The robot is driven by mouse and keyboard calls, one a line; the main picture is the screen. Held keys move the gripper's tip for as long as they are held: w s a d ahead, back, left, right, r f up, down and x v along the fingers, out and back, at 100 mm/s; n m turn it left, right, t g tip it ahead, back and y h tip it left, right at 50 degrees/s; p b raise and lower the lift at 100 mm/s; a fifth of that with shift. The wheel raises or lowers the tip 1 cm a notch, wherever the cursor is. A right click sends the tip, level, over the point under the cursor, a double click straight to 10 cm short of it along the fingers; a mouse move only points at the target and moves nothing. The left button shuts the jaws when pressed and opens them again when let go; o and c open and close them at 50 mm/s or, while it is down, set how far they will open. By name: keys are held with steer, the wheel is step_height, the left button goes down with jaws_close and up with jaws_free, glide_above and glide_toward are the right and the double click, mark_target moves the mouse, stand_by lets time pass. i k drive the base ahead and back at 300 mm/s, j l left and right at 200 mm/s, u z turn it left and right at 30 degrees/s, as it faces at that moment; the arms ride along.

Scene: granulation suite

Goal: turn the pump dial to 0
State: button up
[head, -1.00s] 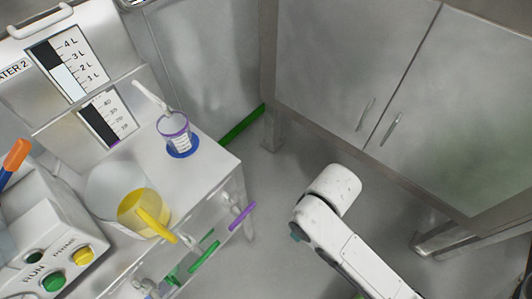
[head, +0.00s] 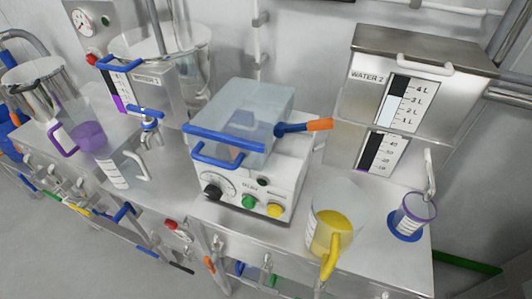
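The pump (head: 285,180) is a white box in the middle of the bench, with a clear cover (head: 245,105) that has a blue handle (head: 228,138) along its front. The pump dial (head: 212,190) is a black knob at the left of its sloped front panel, with a scale around it. The scale's numbers and the knob's pointer are too small to read. A green button (head: 249,202) and a yellow button (head: 275,210) sit to the right of the dial. A blue lever with an orange end (head: 319,125) sticks out at the pump's right. My gripper is not in view.
A jug with yellow liquid (head: 335,222) stands right of the pump, with the WATER 2 tank (head: 370,75) behind it. A purple-rimmed cup (head: 417,208) stands at far right. Valve handles line the bench front.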

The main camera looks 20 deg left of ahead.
mark_target(214, 192)
steer(key=j+u, duration=0.15)
steer(key=u, duration=0.25)
steer(key=j+u, duration=0.15)
steer(key=u, duration=0.25)
steer(key=j+u, duration=0.15)
steer(key=u, duration=0.3)
steer(key=i+j+u, duration=0.1)
steer(key=u, duration=0.3)
steer(key=i+j, duration=0.2)
steer(key=j, duration=0.1)
